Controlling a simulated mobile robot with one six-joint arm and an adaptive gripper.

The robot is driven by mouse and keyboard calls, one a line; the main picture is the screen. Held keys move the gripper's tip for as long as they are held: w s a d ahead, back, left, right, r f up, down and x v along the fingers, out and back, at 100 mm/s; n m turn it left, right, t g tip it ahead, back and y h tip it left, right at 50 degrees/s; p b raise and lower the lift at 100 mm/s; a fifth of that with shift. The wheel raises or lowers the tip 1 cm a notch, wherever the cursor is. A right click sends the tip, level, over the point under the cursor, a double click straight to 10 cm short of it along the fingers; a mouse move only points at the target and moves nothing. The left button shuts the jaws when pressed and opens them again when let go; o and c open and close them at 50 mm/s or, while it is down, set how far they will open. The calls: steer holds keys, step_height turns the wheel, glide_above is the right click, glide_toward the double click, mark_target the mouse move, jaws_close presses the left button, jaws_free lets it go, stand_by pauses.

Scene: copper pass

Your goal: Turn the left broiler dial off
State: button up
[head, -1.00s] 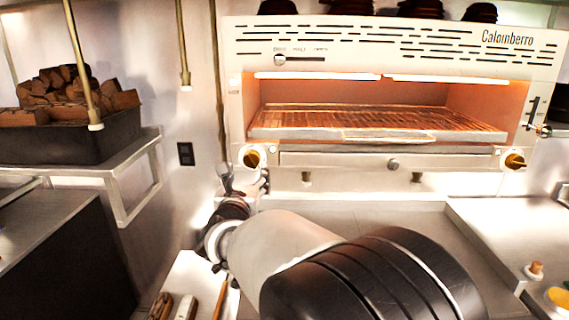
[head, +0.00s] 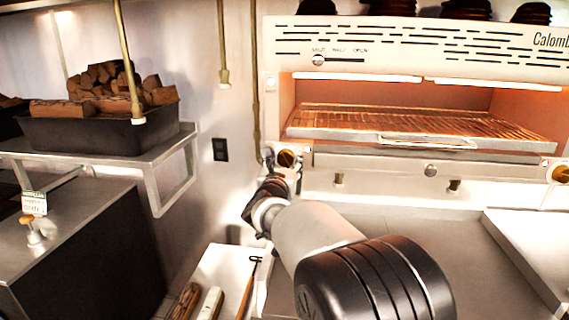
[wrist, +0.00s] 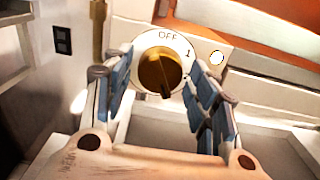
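The left broiler dial (head: 287,158) is a brass knob on a white plate at the lower left corner of the broiler. In the wrist view the dial (wrist: 160,70) has OFF printed above it and a 1 at its right. A dark bar on the knob points down, slightly to the right, away from OFF. My gripper (head: 284,170) is right at the dial. In the wrist view my gripper (wrist: 161,75) is open, with one blue-padded finger on each side of the knob. Gaps show between the fingers and the knob; I cannot tell whether the tips touch the plate.
The broiler (head: 420,85) glows inside over a wire rack. A second brass dial (head: 561,173) is at its right. A black tray of firewood (head: 100,130) stands on a shelf at left. A board (head: 228,278) with tools lies below my arm. The steel counter below the broiler is clear.

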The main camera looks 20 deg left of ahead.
steer(key=c, duration=0.8)
